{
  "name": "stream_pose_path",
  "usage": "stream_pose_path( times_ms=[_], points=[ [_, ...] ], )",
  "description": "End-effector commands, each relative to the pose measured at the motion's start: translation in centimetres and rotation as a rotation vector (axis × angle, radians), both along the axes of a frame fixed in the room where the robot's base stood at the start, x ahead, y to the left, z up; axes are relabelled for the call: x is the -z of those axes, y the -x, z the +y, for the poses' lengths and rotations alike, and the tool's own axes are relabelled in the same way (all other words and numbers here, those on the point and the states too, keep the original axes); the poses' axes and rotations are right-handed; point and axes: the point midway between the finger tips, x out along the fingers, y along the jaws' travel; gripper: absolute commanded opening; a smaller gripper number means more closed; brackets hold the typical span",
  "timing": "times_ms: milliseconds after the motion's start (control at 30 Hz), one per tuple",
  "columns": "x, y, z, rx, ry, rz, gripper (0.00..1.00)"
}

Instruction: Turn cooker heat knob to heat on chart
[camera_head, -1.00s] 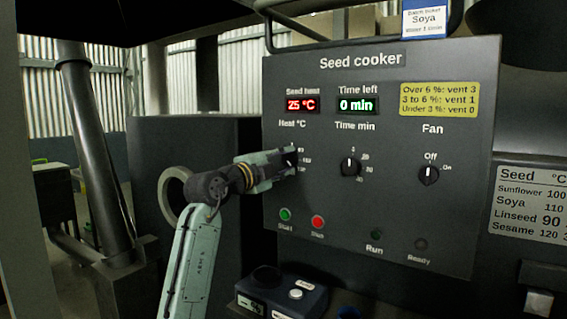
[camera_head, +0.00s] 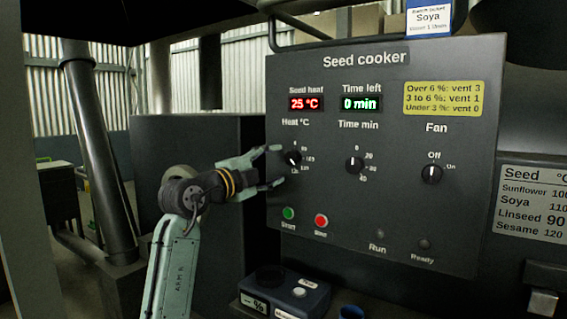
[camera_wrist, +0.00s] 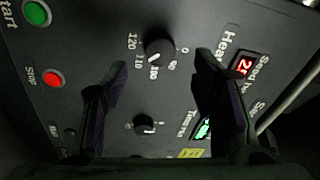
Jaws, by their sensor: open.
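The black heat knob (camera_head: 293,158) is at the left of the seed cooker panel (camera_head: 400,210), under the red 25 °C display (camera_head: 306,104). Its white pointer looks turned toward the 100 to 110 side; the exact mark is hard to tell. My gripper (camera_head: 281,165) is open just left of the knob, with its fingers apart and nothing in them. In the wrist view, the heat knob (camera_wrist: 160,50) shows beyond and between the open fingers (camera_wrist: 162,66). The chart (camera_head: 533,203) at the right reads Soya 110. The ticket (camera_head: 429,18) at the top reads Soya.
The time knob (camera_head: 355,166) and fan knob (camera_head: 431,174) are to the right on the panel. The green button (camera_head: 288,213) and red button (camera_head: 321,220) are below the heat knob. A dark device (camera_head: 285,292) stands below the panel. Space left of my gripper looks open.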

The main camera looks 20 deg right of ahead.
Motion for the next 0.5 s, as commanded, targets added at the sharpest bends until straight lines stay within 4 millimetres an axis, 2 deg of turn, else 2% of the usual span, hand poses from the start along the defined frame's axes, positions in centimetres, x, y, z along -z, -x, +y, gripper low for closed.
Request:
stream_pose_path(
  times_ms=[33, 200, 333, 500],
  points=[
    [0.1, 0.6, 1.0, -0.002, 0.0, -0.001, 0.53],
    [0.4, 2.3, 3.5, -0.001, 0.0, -0.001, 0.53],
    [0.4, 3.0, 4.6, 0.0, 0.0, 0.0, 0.53],
    [0.5, 3.3, 5.1, 0.0, 0.001, 0.001, 0.53]
  ],
)
